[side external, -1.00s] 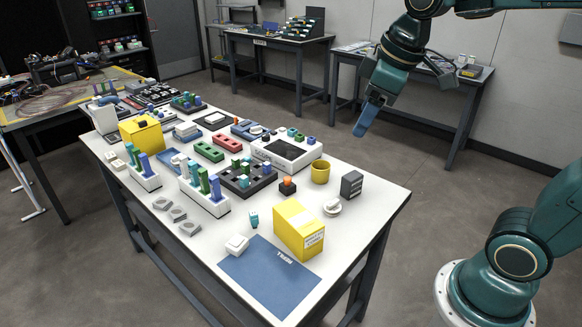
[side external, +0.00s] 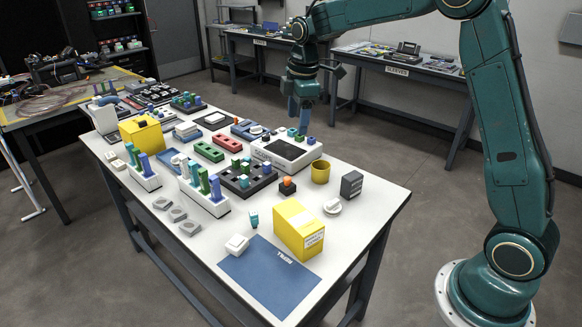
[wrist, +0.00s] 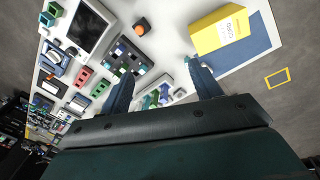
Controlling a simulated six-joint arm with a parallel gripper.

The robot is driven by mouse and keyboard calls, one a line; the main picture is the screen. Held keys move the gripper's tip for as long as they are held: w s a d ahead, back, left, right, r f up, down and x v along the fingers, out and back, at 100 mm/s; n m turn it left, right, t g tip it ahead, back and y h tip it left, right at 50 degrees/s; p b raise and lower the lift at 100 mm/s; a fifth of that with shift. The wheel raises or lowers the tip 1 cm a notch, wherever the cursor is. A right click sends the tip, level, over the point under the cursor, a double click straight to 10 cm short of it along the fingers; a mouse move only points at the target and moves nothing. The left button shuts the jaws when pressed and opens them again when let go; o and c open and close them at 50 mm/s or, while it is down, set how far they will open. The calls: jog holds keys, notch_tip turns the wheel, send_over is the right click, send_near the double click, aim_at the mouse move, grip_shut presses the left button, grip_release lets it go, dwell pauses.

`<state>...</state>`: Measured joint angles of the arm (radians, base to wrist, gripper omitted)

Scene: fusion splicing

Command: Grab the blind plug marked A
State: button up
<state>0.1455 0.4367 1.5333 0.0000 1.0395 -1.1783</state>
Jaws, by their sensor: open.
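My gripper (side external: 299,112) hangs pointing down above the far right part of the table, near the white device with the dark screen. In the wrist view its two blue fingers (wrist: 162,84) are spread apart with nothing between them that they hold. No letter A can be read on any plug, so I cannot tell which one is marked A. Green, white and blue pieces stand in a black grid tray (side external: 262,184). Tall green and blue pieces stand in two white racks (side external: 217,207). A small teal and white piece (side external: 253,219) stands alone near the blue mat.
The white device (side external: 290,163) has small knobs on its back edge. A yellow box (side external: 298,229), a yellow cup (side external: 320,172), a dark grey block (side external: 351,184) and an orange-topped button (side external: 287,186) stand at the right. The blue mat (side external: 262,277) is bare at the front.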

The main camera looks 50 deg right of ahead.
aim_at(287, 178)
jog(key=w+d+f+n, duration=0.2)
jog(key=w+f, duration=0.2)
jog(key=f, duration=0.2)
jog(key=w+d+f+n+g, duration=0.1)
jog(key=w+d+f+n, duration=0.1)
jog(key=f, duration=0.5)
jog(key=shift+w+d+f+g, duration=0.15)
jog(key=shift+w+g, duration=0.15)
jog(key=shift+w, duration=0.55)
jog(key=shift+f, duration=0.1)
jog(key=shift+f, duration=4.15)
jog(key=shift+d+f, duration=0.15)
jog(key=shift+f, duration=2.45)
jog(key=c, duration=1.1)
